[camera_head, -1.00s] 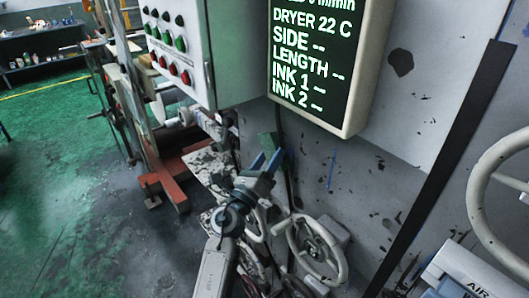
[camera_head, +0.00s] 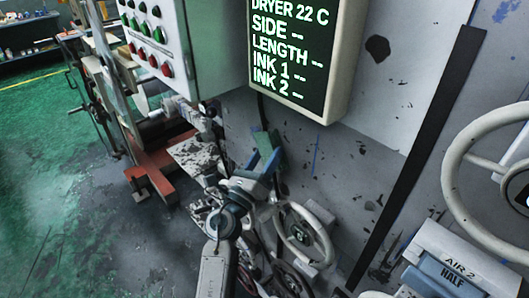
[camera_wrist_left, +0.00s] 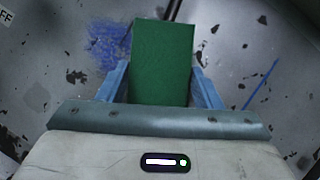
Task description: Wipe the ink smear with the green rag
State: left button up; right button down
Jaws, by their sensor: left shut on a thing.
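My left gripper (camera_head: 266,163) has blue fingers and is shut on the green rag (camera_wrist_left: 161,62), a flat upright rectangle standing out beyond the fingertips in the left wrist view. In the head view the rag (camera_head: 268,143) shows dark green in front of the grey machine panel. A blue scribbled ink smear (camera_wrist_left: 108,45) lies on the grey panel left of the rag in the left wrist view. I cannot tell whether the rag touches the panel. In the head view I cannot make out this smear near the gripper. My right gripper is not in view.
A display box (camera_head: 300,55) juts out above the gripper, with a button cabinet (camera_head: 190,45) to its left. A handwheel (camera_head: 305,236) stands close right of my left arm. A larger wheel (camera_head: 452,165) and an AIR 2 box (camera_head: 462,262) are at right.

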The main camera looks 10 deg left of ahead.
aim_at(258, 129)
pick_arm(q)
jog(key=shift+s+d+r+n+y, duration=0.15)
jog(key=shift+d+n+y, duration=0.25)
jog(key=shift+d+n, duration=0.5)
jog(key=shift+w+a, duration=0.4)
jog(key=shift+w, duration=0.1)
jog(key=shift+w+a+r, duration=0.3)
jog(key=shift+w+a, duration=0.05)
jog(key=shift+a, duration=0.3)
jog(key=shift+w+a, duration=0.15)
jog(key=shift+a, duration=0.15)
jog(key=shift+c, duration=0.4)
jog(key=w+a, duration=0.2)
jog(key=a, duration=0.1)
jog(key=shift+w+a+f, duration=0.15)
jog(key=shift+w+a, duration=0.15)
jog(key=shift+w, duration=0.05)
jog(key=shift+w+a, duration=0.1)
